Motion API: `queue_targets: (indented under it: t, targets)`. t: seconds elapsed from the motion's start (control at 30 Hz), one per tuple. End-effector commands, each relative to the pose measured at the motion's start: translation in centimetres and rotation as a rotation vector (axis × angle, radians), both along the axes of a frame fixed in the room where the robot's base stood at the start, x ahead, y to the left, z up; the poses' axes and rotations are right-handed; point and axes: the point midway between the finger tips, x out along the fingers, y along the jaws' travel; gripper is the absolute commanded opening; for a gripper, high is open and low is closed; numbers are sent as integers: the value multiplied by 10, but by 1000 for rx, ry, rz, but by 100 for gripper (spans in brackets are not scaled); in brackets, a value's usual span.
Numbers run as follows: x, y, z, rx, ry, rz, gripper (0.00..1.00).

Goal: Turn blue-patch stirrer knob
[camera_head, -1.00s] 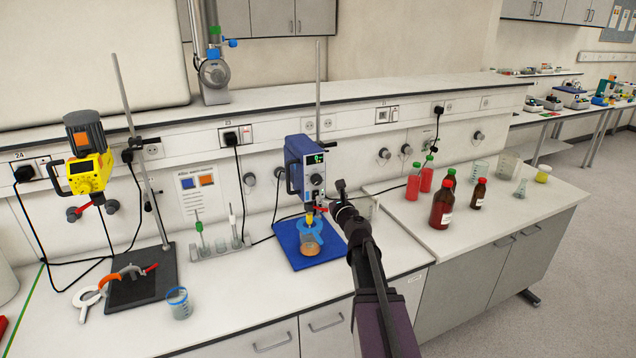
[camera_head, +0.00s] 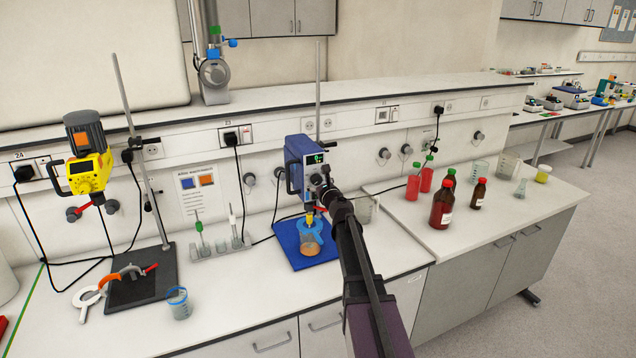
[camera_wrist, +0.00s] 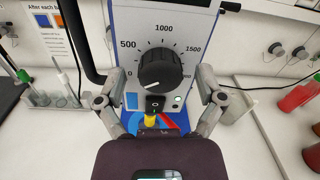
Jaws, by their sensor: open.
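The blue stirrer (camera_head: 296,160) stands upright above a blue base plate (camera_head: 287,232), with a lit green display on its front. In the wrist view its front panel (camera_wrist: 197,28) carries a large black knob (camera_wrist: 160,69) inside a scale marked 0, 500, 1000, 1500. A white line on the knob points toward the lower left, near 0. Below the knob are a black switch (camera_wrist: 155,103) and a small blue patch (camera_wrist: 131,101). In the head view my arm hides the stirrer's lower right front.
A beaker of orange liquid (camera_head: 311,243) stands on the base plate under the stirrer. A yellow stirrer (camera_head: 88,173) on a stand is at left. Red and brown bottles (camera_head: 441,207) stand on the right bench.

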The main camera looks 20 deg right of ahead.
Motion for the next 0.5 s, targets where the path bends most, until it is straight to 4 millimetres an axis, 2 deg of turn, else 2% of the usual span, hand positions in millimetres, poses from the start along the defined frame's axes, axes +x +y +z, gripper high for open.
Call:
queue_targets:
  t: [0.17, 0.27, 0.43, 0.47, 0.5]
  targets:
    - [0, 0, 0, 0, 0, 0, 88]
    - [0, 0, 0, 0, 0, 0, 61]
    - [0, 0, 0, 0, 0, 0, 11]
    - [0, 0, 0, 0, 0, 0, 5]
    - [0, 0, 0, 0, 0, 0, 5]
